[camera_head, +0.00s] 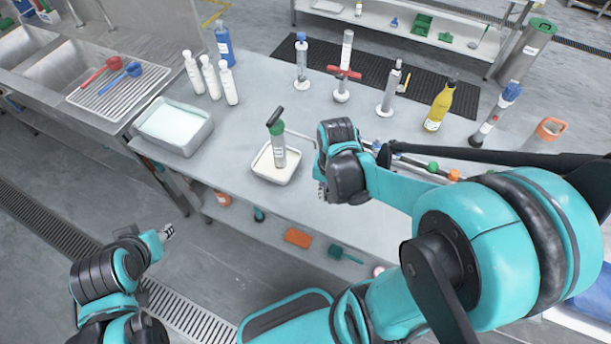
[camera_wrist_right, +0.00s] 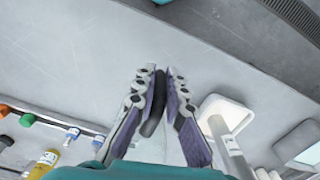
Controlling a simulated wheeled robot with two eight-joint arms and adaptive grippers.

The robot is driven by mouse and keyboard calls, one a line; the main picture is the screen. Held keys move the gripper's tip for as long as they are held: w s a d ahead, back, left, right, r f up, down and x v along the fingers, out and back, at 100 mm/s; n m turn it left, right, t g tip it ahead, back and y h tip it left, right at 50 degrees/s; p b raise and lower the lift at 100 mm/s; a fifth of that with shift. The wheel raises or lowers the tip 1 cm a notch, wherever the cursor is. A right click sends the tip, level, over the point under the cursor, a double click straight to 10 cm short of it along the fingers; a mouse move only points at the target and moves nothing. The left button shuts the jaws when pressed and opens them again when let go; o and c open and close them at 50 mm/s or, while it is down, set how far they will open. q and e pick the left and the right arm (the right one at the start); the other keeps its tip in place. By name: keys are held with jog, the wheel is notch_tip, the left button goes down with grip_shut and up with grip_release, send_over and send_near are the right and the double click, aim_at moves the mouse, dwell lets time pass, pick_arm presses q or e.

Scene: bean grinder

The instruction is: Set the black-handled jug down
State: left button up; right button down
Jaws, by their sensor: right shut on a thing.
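The jug's black handle (camera_wrist_right: 152,112) shows as a dark upright piece between the fingers of my right gripper (camera_wrist_right: 160,80) in the right wrist view. My right gripper is shut on it. The jug's body cannot be made out clearly; it is largely hidden behind the hand. In the head view my right gripper (camera_head: 322,178) is over the steel table, right of a small white tray, and the jug is hidden there. I cannot tell whether it touches the table. My left gripper (camera_head: 166,232) is off the table's front left side, too small to judge its fingers.
The small white tray (camera_head: 259,170) holds a green-topped cylinder (camera_head: 279,150). A larger grey tub (camera_head: 203,137) and several white bottles (camera_head: 228,86) stand left. A yellow bottle (camera_head: 440,105) and pump-like tools line the back. The table (camera_head: 300,215) is bare near the front edge.

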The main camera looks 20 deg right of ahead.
jog(key=w+f+b, duration=0.1)
jog(key=w+f, duration=0.2)
jog(key=w+a+f+b, duration=0.1)
jog(key=w+f+b, duration=0.1)
jog(key=w+f, duration=0.1)
jog(key=w+a+f+b, duration=0.1)
jog(key=w+f, duration=0.2)
jog(key=f, duration=0.1)
jog(key=shift+w+a+f+b, duration=0.1)
jog(key=shift+w+a+b, duration=0.05)
jog(key=shift+w+b, duration=0.2)
jog(key=shift+s, duration=0.1)
jog(key=shift+f, duration=0.15)
jog(key=c, duration=1.6)
grip_release()
jog(key=shift+r, duration=0.2)
